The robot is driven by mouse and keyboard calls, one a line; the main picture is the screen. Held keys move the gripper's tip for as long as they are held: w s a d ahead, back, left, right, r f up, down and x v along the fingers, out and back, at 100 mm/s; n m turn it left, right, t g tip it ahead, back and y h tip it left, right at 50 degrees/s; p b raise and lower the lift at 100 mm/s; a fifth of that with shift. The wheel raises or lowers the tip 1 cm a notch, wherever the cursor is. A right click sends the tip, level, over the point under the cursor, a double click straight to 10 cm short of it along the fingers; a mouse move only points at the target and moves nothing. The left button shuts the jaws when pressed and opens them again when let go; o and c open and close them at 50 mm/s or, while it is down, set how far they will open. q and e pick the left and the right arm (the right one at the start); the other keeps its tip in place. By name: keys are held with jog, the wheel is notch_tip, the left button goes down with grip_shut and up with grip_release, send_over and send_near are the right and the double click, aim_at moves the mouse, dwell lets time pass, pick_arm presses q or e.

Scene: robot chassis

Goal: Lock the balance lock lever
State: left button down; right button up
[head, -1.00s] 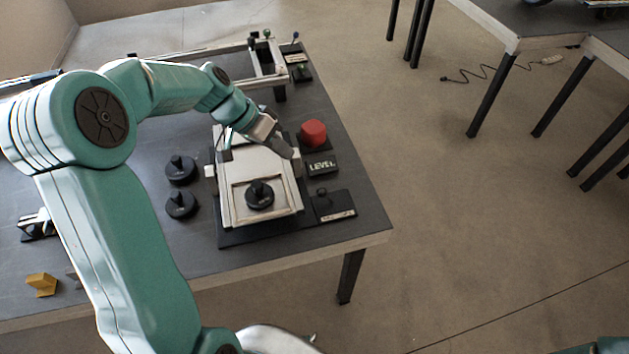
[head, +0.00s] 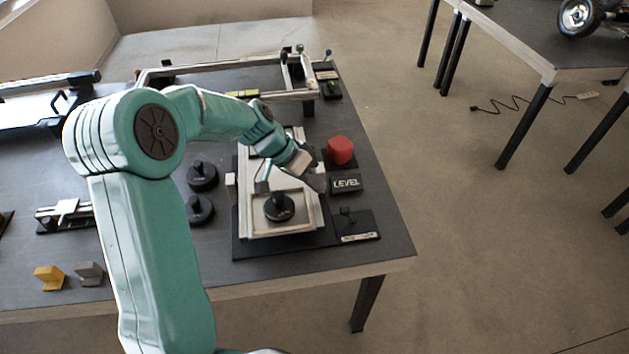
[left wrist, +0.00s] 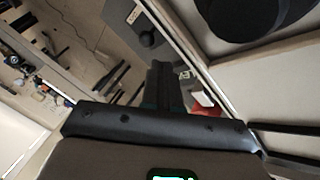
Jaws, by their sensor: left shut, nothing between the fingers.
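The balance (head: 243,190) is a pale metal frame on a black base, with a black knobbed weight (head: 279,207) on its pan. A small dark plate with a black knob (head: 347,213), perhaps the lock lever, lies to its right; a dark knob on a grey plate also shows in the left wrist view (left wrist: 147,38). My left gripper (head: 318,184) is shut and empty over the balance's right edge, close to the LEVEL sign. Its dark fingers (left wrist: 165,85) are together in the left wrist view. It hides part of the balance. My right gripper is not in view.
A red block (head: 340,150) and the LEVEL sign (head: 346,183) stand right of the balance. Two black weights (head: 202,175) sit to its left. A metal frame (head: 225,78) is behind it. The table's right edge is near, with open floor beyond.

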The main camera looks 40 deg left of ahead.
aim_at(348, 214)
pick_arm(q)
jog(key=x, duration=0.6)
jog(key=shift+d+f+p, duration=0.1)
jog(key=shift+f+p, duration=0.05)
jog(key=shift+p, duration=0.15)
jog(key=shift+f, duration=0.1)
jog(key=shift+s+d, duration=0.1)
jog(key=shift+d, duration=0.05)
